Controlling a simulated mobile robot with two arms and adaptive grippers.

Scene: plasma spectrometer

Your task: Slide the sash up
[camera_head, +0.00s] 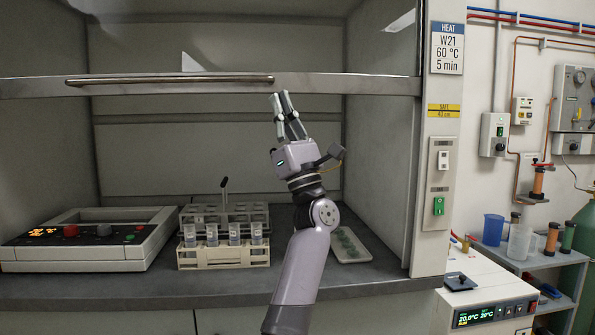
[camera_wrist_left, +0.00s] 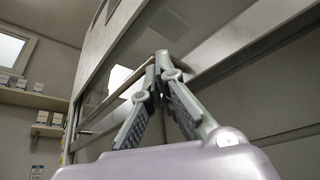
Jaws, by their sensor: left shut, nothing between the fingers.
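The hood's sash (camera_head: 345,84) is a glass pane with a pale bottom rail across the upper part of the head view, with an open gap below it. A long metal handle bar (camera_head: 170,80) runs along the rail. My left gripper (camera_head: 280,96) points up with its fingers closed and empty, its tips just below the bar's right end. In the left wrist view the fingertips (camera_wrist_left: 161,58) meet near the end of the handle bar (camera_wrist_left: 115,103); I cannot tell whether they touch it. The right gripper is not in view.
Inside the hood stand a grey instrument (camera_head: 90,256), a rack of vials (camera_head: 225,257) and a white tray (camera_head: 362,257). The right post (camera_head: 438,255) carries switches and a W21 heat sign (camera_head: 447,48). A heater unit (camera_head: 490,295) is at lower right.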

